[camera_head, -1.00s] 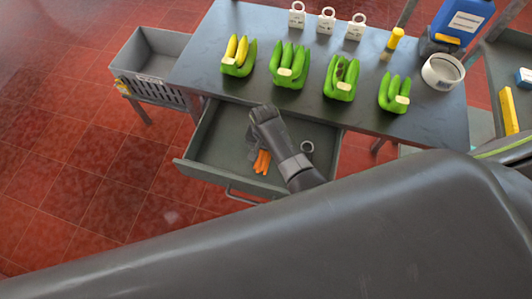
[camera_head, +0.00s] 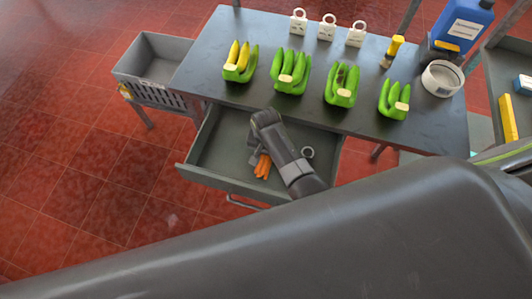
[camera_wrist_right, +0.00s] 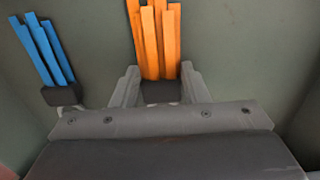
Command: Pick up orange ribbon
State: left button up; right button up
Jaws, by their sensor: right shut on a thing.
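The orange ribbon (camera_wrist_right: 155,40) is a bundle of flat orange strips joined at a dark end piece. In the right wrist view, my right gripper (camera_wrist_right: 158,85) is shut on that dark end, with a finger on each side. In the head view, the orange ribbon (camera_head: 263,166) shows beside my right gripper (camera_head: 256,155), inside the open drawer (camera_head: 222,142). The arm hides part of the bundle there. I cannot tell whether it is clear of the drawer floor. My left gripper is not in view.
A bundle of blue strips (camera_wrist_right: 45,52) lies left of the orange one. A grey ring (camera_head: 307,153) lies in the drawer's right part. The drawer walls surround the gripper. Green and yellow banana bunches (camera_head: 291,72) stand on the table (camera_head: 215,45) above. A grey bin (camera_head: 150,62) is at left.

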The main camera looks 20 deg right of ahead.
aim_at(266, 156)
notch_tip(266, 156, up, 7)
jog(key=p, duration=0.7)
jog(key=shift+r+p, duration=0.4)
jog(key=shift+p, duration=0.05)
jog(key=shift+r, duration=0.8)
